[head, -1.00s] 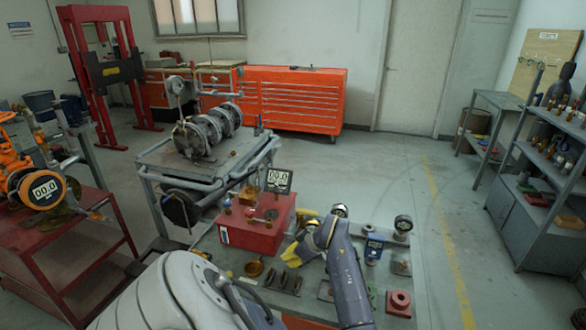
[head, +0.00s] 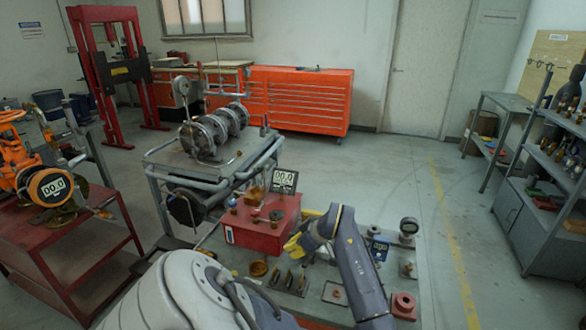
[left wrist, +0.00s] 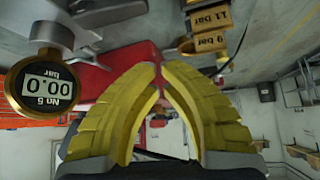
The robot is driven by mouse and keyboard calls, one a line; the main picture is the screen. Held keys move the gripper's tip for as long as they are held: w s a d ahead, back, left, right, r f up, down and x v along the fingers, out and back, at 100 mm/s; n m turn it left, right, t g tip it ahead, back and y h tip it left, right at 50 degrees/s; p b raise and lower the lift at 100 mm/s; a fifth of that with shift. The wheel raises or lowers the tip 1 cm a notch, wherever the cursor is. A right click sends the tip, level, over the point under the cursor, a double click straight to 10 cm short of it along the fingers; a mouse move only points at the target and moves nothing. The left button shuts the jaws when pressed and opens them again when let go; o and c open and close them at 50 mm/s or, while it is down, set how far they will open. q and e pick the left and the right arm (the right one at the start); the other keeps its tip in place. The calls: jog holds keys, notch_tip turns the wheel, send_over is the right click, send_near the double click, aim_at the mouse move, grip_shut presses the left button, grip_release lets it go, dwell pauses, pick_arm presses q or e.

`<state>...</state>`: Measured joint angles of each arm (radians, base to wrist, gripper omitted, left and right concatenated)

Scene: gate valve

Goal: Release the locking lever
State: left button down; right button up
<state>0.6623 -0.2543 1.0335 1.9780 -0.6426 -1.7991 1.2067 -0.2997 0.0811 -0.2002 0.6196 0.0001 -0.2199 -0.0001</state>
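My left gripper (head: 297,242) has yellow fingers and is low over the grey bench, just right of the red box (head: 255,238). In the left wrist view its fingertips (left wrist: 160,66) come together, with nothing visible between them. The red box surface (left wrist: 103,82) shows behind the left finger there. A small lever-like part with a red end (head: 276,214) stands on top of the red box; I cannot tell whether it is the locking lever. A digital gauge (left wrist: 46,88) reading 00.0 bar appears upside down at the left of the wrist view. My right gripper is not in view.
Brass tags marked 9 bar (left wrist: 211,43) and 11 bar (left wrist: 208,16) are near the fingers in the wrist view. An orange valve (head: 20,165) sits on the left cart.

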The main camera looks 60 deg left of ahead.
pick_arm(q)
jog(key=shift+r, duration=2.55)
